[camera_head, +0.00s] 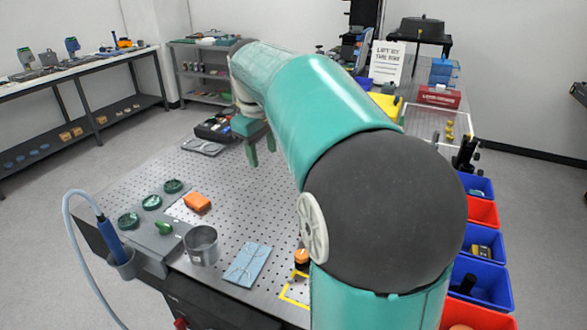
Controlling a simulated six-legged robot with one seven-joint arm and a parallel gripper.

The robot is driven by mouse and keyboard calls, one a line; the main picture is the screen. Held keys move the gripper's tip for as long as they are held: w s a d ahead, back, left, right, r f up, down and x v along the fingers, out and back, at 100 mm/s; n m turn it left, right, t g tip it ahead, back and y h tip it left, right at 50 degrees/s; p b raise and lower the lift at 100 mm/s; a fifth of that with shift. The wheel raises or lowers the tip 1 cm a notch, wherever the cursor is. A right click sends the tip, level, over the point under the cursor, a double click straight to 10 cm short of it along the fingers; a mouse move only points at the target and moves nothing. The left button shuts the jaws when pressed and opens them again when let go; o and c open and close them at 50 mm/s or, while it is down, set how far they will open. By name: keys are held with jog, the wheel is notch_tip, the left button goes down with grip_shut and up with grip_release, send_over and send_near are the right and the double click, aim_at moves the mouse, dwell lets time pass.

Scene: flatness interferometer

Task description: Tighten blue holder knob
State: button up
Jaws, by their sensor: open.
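I cannot make out a knob on a blue holder. It may be hidden behind my arm or too small to tell. My gripper (262,157) hangs over the far part of the perforated metal table (225,215), its two green fingers pointing down. It is open, with nothing seen between the fingers. A blue pen-like tool (109,238) with a pale blue hose stands in a holder at the table's left front corner, well away from my gripper.
A black case (214,130) is just left of my gripper. An orange block (197,202), several green round pieces (151,202), a metal cup (201,245) and a light blue cloth (247,265) lie nearer. Blue and red bins (482,211) line the right. My arm hides the table's right side.

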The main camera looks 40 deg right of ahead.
jog(key=w+d+f+g+y, duration=0.1)
jog(key=d+f, duration=0.2)
jog(key=d, duration=0.9)
jog(key=w+d+f+g+y, duration=0.1)
jog(key=d+f, duration=0.3)
jog(key=d, duration=0.8)
jog(key=shift+n, duration=0.4)
notch_tip(320, 180, down, 13)
jog(key=shift+a+f, duration=0.1)
jog(key=c, duration=1)
